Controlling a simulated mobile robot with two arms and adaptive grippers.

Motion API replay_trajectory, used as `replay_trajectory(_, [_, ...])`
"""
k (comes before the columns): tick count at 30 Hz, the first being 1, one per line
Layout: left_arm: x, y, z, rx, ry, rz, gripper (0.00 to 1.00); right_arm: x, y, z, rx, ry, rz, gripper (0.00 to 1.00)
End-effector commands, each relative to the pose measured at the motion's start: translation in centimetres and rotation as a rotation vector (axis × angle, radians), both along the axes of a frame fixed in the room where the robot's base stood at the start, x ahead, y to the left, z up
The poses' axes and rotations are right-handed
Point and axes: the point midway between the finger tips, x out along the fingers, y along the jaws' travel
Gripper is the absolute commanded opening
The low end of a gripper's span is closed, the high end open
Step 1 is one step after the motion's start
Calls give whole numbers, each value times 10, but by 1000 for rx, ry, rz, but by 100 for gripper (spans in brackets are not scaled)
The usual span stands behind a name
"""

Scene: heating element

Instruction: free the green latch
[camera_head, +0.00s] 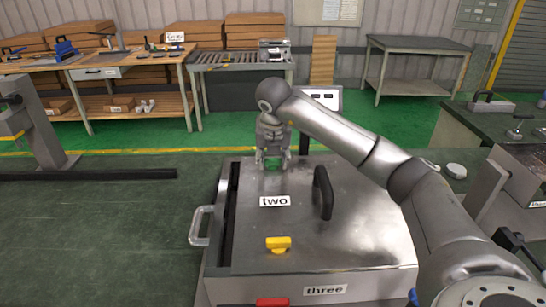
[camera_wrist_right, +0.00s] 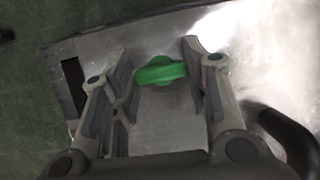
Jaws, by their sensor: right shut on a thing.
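The green latch (camera_wrist_right: 160,72) sits on the metal lid (camera_head: 340,235), near its far left corner. In the head view only a bit of the green latch (camera_head: 272,164) shows between the fingers. My right gripper (camera_head: 272,160) reaches down over it from above. In the right wrist view my right gripper (camera_wrist_right: 160,65) has a finger on each side of the latch, shut on its two ends. The latch lies across the space between the fingers. My left gripper is in neither view.
A yellow latch (camera_head: 278,243) and a red latch (camera_head: 272,302) are nearer on the box. A black handle (camera_head: 323,194) stands up from the lid, right of my gripper. A metal side handle (camera_head: 200,226) sticks out left.

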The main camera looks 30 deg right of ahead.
Motion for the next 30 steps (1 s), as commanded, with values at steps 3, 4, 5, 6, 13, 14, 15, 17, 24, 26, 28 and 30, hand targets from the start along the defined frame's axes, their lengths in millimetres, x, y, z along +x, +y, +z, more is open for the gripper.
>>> replay_trajectory(3, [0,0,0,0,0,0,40,0,0,0,2,0,-1,51])
replay_trajectory(4, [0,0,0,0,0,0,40,0,0,0,2,0,-1,55])
replay_trajectory(5, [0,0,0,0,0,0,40,0,0,0,1,1,-1,59])
replay_trajectory(6, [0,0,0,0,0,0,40,0,0,0,1,1,-1,64])
replay_trajectory(13, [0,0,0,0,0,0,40,0,0,0,1,1,0,64])
replay_trajectory(14, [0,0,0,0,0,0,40,0,0,0,1,1,0,64])
replay_trajectory(15, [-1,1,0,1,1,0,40,0,0,0,0,0,0,64])
replay_trajectory(17, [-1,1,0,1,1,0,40,-1,0,2,1,0,0,64])
replay_trajectory(24, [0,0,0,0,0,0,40,-11,8,36,0,-5,2,64])
replay_trajectory(26, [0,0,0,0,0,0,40,-16,11,49,1,-5,2,64])
replay_trajectory(28, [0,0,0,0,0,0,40,-21,14,63,0,-5,1,64])
replay_trajectory(30, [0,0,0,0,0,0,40,-25,17,77,1,-4,2,64])
